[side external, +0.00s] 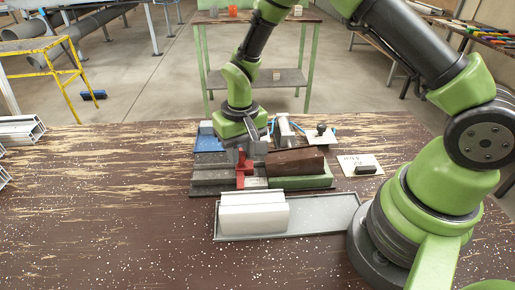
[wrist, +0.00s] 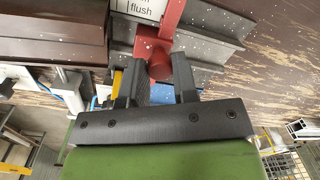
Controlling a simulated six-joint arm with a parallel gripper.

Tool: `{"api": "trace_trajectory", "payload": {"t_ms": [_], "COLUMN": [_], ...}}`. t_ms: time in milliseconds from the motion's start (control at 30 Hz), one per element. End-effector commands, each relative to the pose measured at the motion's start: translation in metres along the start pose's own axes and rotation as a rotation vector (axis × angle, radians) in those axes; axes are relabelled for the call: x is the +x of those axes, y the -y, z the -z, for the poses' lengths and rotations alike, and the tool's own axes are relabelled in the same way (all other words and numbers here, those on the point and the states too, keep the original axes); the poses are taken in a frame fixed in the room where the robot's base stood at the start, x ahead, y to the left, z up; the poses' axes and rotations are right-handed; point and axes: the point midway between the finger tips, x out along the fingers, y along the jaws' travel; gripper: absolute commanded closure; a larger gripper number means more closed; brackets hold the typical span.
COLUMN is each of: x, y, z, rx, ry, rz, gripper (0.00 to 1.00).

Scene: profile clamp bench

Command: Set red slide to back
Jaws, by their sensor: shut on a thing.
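The red slide (side external: 244,170) stands on the grey clamp fixture (side external: 208,178) in the side external view. In the wrist view the red slide (wrist: 160,52) has a rounded knob at its near end, between my fingertips. My gripper (wrist: 158,78) is shut on that knob; in the side external view my gripper (side external: 240,152) comes down onto the slide from above. A white label (wrist: 140,8) beside the slide reads "flush" on its lower line; its upper line is cut off by the frame edge. The slide's contact with the rail is partly hidden by my fingers.
A brown block (side external: 295,161) lies on the fixture's right side. A blue part (side external: 208,138) sits at its back left. A grey tray (side external: 320,216) with pale profiles (side external: 252,212) lies in front. A card with a dark item (side external: 366,168) lies to the right. The table's left is mostly clear.

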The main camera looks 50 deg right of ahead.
Motion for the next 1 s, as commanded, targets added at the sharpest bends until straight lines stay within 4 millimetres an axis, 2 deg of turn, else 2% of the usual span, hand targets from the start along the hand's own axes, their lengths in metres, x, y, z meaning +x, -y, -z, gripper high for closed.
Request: {"api": "trace_trajectory", "payload": {"t_ms": [100,400,600,933,967,1000], "x": [0.002,0.004,0.004,0.003,0.003,0.003], "y": [0.023,0.065,0.078,0.081,0.081,0.081], "z": [0.013,0.035,0.041,0.042,0.042,0.042], "rx": [-0.005,-0.004,-0.002,-0.004,-0.004,-0.005], "ry": [-0.008,-0.007,-0.008,-0.011,-0.011,-0.011], "rz": [0.001,-0.001,-0.002,0.004,0.004,0.004], "gripper": [1.00,1.00,1.00,1.00,0.69,0.59]}}
